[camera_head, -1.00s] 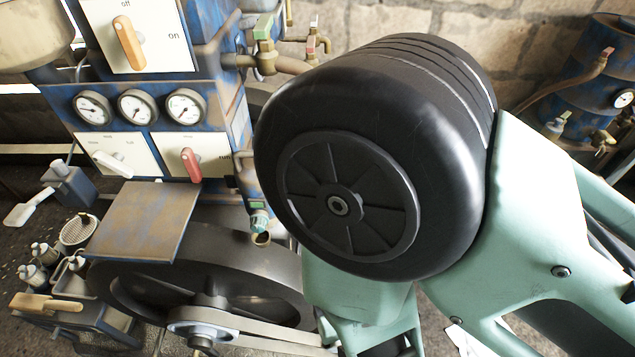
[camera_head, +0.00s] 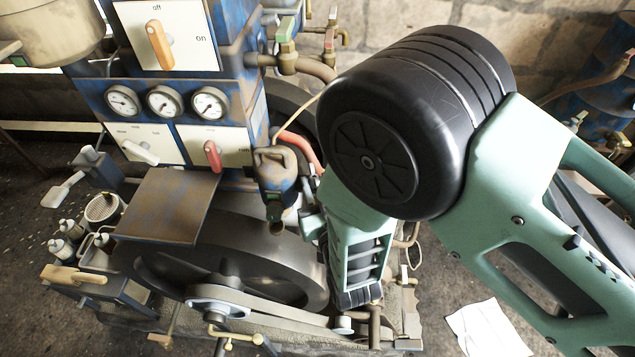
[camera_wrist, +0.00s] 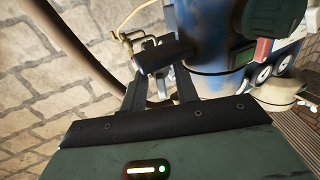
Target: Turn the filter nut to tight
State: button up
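The likely filter is a worn blue-brown housing (camera_head: 275,168) in the middle of the head view, right of the panel. A small dark round part hangs below it (camera_head: 276,226). I cannot tell which part is the filter nut. My gripper (camera_head: 310,207) is just right of the housing, mostly hidden by my green arm. In the wrist view, the two dark fingers of my gripper (camera_wrist: 160,72) run up to a dark block beside a worn blue cylinder (camera_wrist: 207,40). Whether this block is the fingertips or a separate part is unclear, as is any contact.
The panel carries three gauges (camera_head: 164,102), an orange switch (camera_head: 159,44) and a red lever (camera_head: 212,156). A large dark flywheel (camera_head: 215,262) with a belt lies below. Brass valves (camera_head: 287,55) and a hose stand behind. White paper (camera_head: 488,328) lies on the floor at right.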

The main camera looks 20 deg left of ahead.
grip_shut()
jog(key=h+b, duration=0.1)
jog(key=m+t+h+b, duration=0.1)
jog(key=m+h+b, duration=0.1)
jog(key=shift+s+a+f+t, duration=0.1)
jog(key=shift+a+f+t, duration=0.15)
jog(key=shift+a+t, duration=0.05)
jog(key=shift+s+a+r+m+t+h+b, duration=0.15)
jog(key=shift+m+t+h+b, duration=0.15)
jog(key=shift+m+h+b, duration=0.45)
jog(key=shift+w+r+m+t+h+b, duration=0.1)
jog(key=shift+m+t+h+b, duration=0.3)
jog(key=shift+h, duration=0.55)
grip_release()
jog(key=shift+s, duration=0.1)
